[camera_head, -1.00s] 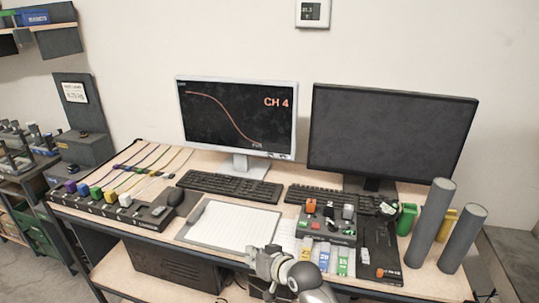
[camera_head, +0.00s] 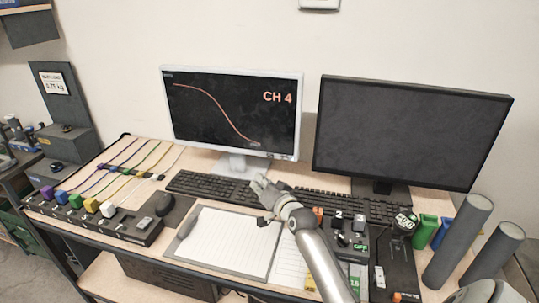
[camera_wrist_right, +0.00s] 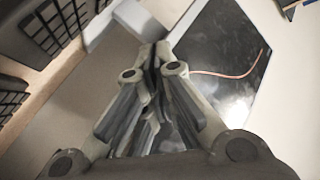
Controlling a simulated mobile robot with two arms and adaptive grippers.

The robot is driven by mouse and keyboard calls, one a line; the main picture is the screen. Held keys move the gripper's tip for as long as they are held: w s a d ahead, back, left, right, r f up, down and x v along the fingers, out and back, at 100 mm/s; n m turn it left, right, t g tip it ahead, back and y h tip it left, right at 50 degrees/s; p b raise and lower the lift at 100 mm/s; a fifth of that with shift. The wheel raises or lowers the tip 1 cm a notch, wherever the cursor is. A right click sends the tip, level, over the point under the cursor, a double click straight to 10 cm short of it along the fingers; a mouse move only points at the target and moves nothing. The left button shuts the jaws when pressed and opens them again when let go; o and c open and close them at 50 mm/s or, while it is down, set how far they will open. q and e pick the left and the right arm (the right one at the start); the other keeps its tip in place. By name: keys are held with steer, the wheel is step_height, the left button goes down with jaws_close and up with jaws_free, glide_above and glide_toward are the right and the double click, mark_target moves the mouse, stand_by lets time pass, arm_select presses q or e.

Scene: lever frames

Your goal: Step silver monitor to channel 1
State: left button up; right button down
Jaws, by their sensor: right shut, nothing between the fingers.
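The silver monitor (camera_head: 232,108) stands at the back of the desk, left of a dark monitor. Its screen shows "CH 4" and a red falling curve. Small marks, possibly buttons, show at the right of its lower bezel, too small to read. My right gripper (camera_head: 258,184) is shut and empty, in front of and below that bezel, over the keyboard, apart from the monitor in the picture. In the right wrist view the closed fingertips (camera_wrist_right: 155,50) point towards the monitor's lower edge, and its screen (camera_wrist_right: 222,60) shows tilted. My left gripper is not in view.
The dark monitor (camera_head: 412,135) stands to the right. A black keyboard (camera_head: 210,187) lies under my right gripper. A clipboard (camera_head: 225,240), a box of switches (camera_head: 345,240) and grey cylinders (camera_head: 458,240) occupy the front and right. Coloured plugs (camera_head: 75,201) lie left.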

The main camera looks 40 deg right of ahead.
mark_target(270, 156)
arm_select(q)
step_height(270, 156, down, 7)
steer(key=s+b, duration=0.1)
steer(key=b, duration=0.5)
steer(key=shift+b, duration=0.4)
arm_select(e)
steer(key=w+d, duration=0.5)
steer(key=d, duration=0.1)
steer(key=shift+w+d, duration=0.35)
steer(key=shift+w, duration=0.05)
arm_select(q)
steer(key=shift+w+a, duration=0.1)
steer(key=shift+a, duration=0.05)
arm_select(e)
steer(key=shift+f, duration=0.1)
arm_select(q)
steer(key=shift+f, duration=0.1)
arm_select(e)
steer(key=shift+w+d, duration=0.15)
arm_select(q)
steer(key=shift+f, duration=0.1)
arm_select(e)
steer(key=shift+w+d, duration=0.15)
steer(key=shift+d, duration=0.05)
